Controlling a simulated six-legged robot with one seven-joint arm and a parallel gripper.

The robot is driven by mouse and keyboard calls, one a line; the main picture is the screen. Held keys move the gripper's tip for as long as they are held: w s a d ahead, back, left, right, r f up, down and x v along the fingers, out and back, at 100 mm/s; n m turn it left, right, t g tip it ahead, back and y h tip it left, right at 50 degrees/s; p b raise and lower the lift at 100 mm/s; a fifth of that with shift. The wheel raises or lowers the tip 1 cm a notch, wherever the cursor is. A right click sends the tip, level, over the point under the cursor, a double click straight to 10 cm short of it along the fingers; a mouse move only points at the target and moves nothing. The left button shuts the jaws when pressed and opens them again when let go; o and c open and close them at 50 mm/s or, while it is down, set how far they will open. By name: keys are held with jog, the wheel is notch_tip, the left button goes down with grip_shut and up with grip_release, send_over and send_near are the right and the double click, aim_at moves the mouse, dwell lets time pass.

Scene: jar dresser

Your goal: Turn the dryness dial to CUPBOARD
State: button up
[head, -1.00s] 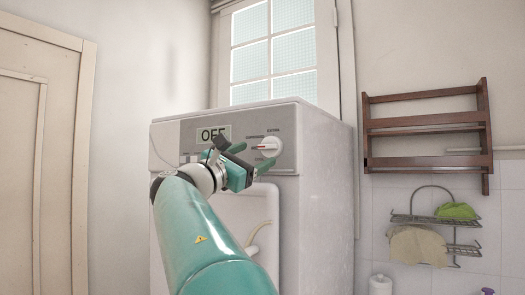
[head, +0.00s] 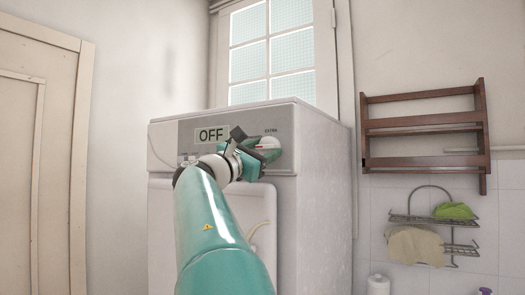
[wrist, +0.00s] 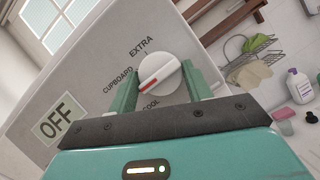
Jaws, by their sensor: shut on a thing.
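The white dryness dial (wrist: 158,68) with a red pointer sits on the dryer's grey panel (wrist: 92,75). In the wrist view, EXTRA is printed above it, CUPBOARD to its left and COOL below. The red pointer points to the lower left, between CUPBOARD and COOL, nearer CUPBOARD. My gripper (wrist: 161,80) is shut on the dial, one green finger on each side. In the head view, my gripper (head: 262,155) covers most of the dial and its labels. The dryer's display (head: 212,135) reads OFF.
The white dryer body (head: 322,190) stands below a window (head: 270,45). To its right are a wooden wall rack (head: 425,127) and a wire rack (head: 425,220) holding a green item. A door (head: 35,165) is at the left.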

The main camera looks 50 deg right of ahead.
jog(key=shift+m, duration=0.4)
jog(key=m+g, duration=0.1)
jog(key=m, duration=0.1)
jog(key=m+g+y, duration=0.1)
jog(key=m, duration=0.2)
jog(key=shift+w, duration=0.2)
jog(key=shift+w+r+m+g+y, duration=0.1)
jog(key=shift+m+g+y, duration=0.4)
jog(key=shift+m, duration=0.8)
jog(key=shift+r+m+g+y, duration=0.1)
jog(key=shift+m+g+y, duration=0.1)
jog(key=shift+m+y, duration=0.8)
jog(key=shift+m+h, duration=0.3)
jog(key=shift+m, duration=0.1)
jog(key=o, duration=1)
jog(key=shift+c, duration=0.2)
jog(key=shift+a, duration=0.1)
jog(key=v, duration=1.3)
jog(key=shift+a, duration=0.35)
jog(key=shift+f, duration=0.15)
